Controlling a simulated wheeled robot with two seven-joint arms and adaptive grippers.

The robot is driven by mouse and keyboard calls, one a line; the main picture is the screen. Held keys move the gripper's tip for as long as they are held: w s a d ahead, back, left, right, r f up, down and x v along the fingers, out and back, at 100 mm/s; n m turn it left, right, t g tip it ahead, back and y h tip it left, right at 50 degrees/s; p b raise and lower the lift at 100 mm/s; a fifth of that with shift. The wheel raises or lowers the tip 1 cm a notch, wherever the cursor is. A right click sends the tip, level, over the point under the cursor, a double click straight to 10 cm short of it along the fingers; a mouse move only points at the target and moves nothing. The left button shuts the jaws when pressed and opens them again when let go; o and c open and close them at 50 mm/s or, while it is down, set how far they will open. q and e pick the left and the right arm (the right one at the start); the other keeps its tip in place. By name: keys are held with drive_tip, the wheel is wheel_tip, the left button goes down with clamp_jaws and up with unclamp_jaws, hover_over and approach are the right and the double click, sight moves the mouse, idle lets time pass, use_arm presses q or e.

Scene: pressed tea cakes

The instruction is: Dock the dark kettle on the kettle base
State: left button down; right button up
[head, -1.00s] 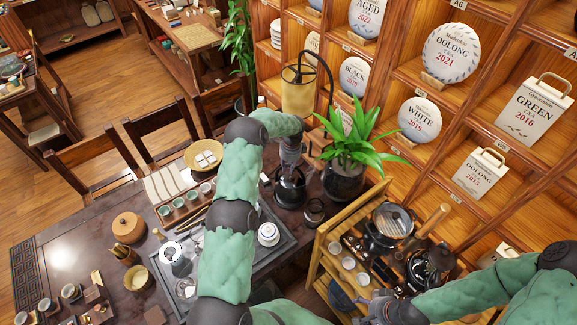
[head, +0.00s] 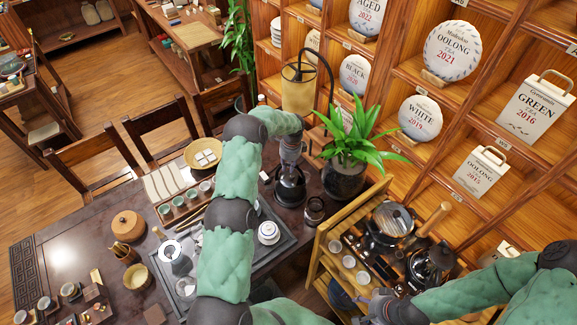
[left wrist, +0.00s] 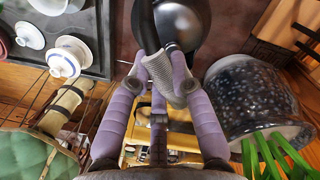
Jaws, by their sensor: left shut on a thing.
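The dark kettle (head: 291,191) is at the far right part of the dark tea table in the head view, partly hidden by my left wrist and gripper (head: 290,166). In the left wrist view the kettle (left wrist: 188,28) is a shiny dark round body with a grey ribbed handle (left wrist: 160,76). My left gripper (left wrist: 160,68) is shut on that handle, its purple fingers on either side. The kettle looks upright. I cannot make out the kettle base apart from the kettle, nor any gap beneath it. My right gripper (head: 370,304) is low by the wooden rack; its fingers are unclear.
A potted plant (head: 344,178) stands close to the kettle's right, its speckled pot (left wrist: 250,98) near my fingers. A small dark glass vessel (head: 314,209) is beside the kettle. A tea tray (head: 280,249) with a lidded white cup (head: 268,233) lies nearer. A tall lamp (head: 298,88) stands behind.

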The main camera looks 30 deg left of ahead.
use_arm(q)
drive_tip(key=shift+r+b, duration=0.2)
drive_tip(key=shift+b, duration=0.15)
idle(0.7)
drive_tip(key=shift+w+f+b, duration=0.1)
drive_tip(key=shift+f+b, duration=0.35)
drive_tip(key=shift+f, duration=0.1)
idle(0.5)
drive_tip(key=c, duration=1.4)
unclamp_jaws()
drive_tip(key=shift+s+f, duration=0.2)
drive_tip(key=shift+w+d+r+p, duration=0.15)
drive_tip(key=shift+r+p, duration=0.5)
drive_tip(key=shift+r, duration=1.2)
drive_tip(key=shift+d+r+p, duration=0.1)
drive_tip(key=shift+r+p, duration=0.6)
drive_tip(key=shift+r, duration=1.15)
drive_tip(key=shift+w+d+r+p, duration=0.15)
drive_tip(key=shift+r+p, duration=0.5)
drive_tip(key=shift+r, duration=1.2)
